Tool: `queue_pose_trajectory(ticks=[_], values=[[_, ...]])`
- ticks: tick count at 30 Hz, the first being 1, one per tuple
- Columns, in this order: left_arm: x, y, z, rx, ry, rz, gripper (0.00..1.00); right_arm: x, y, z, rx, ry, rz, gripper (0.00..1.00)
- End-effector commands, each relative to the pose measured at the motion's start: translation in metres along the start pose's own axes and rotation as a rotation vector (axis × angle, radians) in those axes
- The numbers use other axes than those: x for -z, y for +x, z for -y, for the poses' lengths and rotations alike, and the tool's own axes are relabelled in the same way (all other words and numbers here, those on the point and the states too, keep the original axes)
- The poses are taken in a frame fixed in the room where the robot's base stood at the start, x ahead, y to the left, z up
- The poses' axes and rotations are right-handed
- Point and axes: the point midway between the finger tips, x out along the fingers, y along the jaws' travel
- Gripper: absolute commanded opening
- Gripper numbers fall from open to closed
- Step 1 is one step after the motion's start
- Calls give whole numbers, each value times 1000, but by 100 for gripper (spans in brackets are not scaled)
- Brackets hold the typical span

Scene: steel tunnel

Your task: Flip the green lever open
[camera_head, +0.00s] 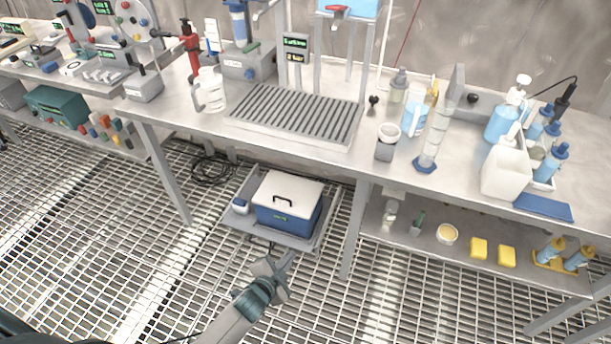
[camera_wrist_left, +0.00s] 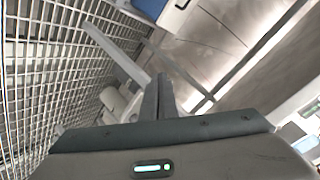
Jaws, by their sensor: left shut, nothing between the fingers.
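I cannot make out a clear green lever in either view. My left gripper (camera_head: 290,258) reaches up from the bottom of the head view, in front of the low tray under the bench. In the left wrist view its two fingers (camera_wrist_left: 158,96) are together with nothing between them. A red tap lever (camera_head: 338,11) sits on the blue tank at the top of the head view. A small green-handled item (camera_head: 416,222) stands on the lower shelf, too small to identify. My right gripper is not in view.
A blue box with a white lid (camera_head: 288,188) sits in the low tray (camera_head: 325,225). The steel bench (camera_head: 330,165) above holds a slatted drain tray (camera_head: 295,115), bottles and a measuring cylinder (camera_head: 434,140). Bench legs flank the box. The grated floor in front is open.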

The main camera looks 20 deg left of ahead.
Motion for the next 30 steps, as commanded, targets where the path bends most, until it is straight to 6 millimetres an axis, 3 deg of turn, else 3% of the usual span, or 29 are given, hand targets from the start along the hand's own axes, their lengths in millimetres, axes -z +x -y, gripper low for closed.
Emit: queue_pose_trajectory(ticks=[1, 6, 9, 12, 16, 23, 26, 30], values=[[-33, -9, -45, -59, -114, 54, 0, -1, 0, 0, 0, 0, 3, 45], [-115, -51, -164, -177, -472, 216, 0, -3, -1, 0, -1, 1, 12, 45], [-146, -78, -213, -208, -622, 294, 0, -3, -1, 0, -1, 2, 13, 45], [-164, -98, -244, -221, -719, 348, 0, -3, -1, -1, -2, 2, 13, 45], [-174, -110, -261, -226, -776, 379, 0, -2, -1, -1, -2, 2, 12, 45], [-175, -111, -262, -226, -782, 382, 0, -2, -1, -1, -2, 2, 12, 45], [-175, -111, -262, -226, -781, 382, 0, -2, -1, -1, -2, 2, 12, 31], [-175, -111, -262, -226, -779, 381, 0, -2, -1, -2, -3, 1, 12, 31]])
